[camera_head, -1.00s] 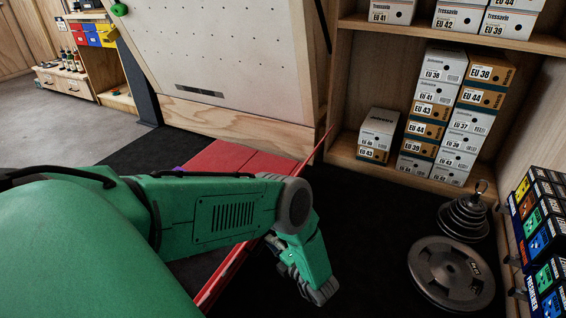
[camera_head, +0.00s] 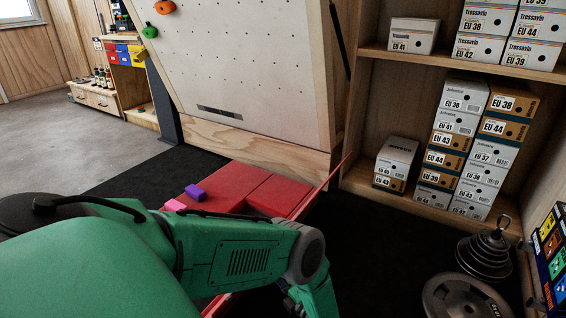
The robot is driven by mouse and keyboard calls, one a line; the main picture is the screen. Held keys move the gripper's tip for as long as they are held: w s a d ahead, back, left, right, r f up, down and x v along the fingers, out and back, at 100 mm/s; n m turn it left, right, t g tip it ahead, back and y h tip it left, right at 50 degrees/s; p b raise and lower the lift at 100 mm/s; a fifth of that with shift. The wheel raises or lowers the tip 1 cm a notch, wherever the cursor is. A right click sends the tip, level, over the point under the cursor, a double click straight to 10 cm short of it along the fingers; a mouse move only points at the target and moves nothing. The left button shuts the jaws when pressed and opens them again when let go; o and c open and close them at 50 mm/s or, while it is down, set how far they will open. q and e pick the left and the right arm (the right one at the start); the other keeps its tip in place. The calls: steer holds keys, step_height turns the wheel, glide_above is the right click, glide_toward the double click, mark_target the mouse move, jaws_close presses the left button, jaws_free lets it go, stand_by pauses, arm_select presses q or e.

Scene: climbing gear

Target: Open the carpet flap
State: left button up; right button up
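Red padded mats (camera_head: 276,197) lie on the dark floor in front of the white climbing wall. A thin red flap (camera_head: 322,187) shows almost edge-on along their right side, tilted up. Its lower part runs behind my green arm (camera_head: 240,258), which comes in from the left and bends down on the flap's right side. The arm's lower end leaves the bottom edge of the picture, so its gripper is out of sight. Whether the arm touches the flap cannot be told. My other gripper does not show.
Purple (camera_head: 195,192) and pink (camera_head: 175,205) blocks are at the mats' left. A shelf with shoe boxes (camera_head: 465,125) stands at the right. Dark floor (camera_head: 385,240) between is clear.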

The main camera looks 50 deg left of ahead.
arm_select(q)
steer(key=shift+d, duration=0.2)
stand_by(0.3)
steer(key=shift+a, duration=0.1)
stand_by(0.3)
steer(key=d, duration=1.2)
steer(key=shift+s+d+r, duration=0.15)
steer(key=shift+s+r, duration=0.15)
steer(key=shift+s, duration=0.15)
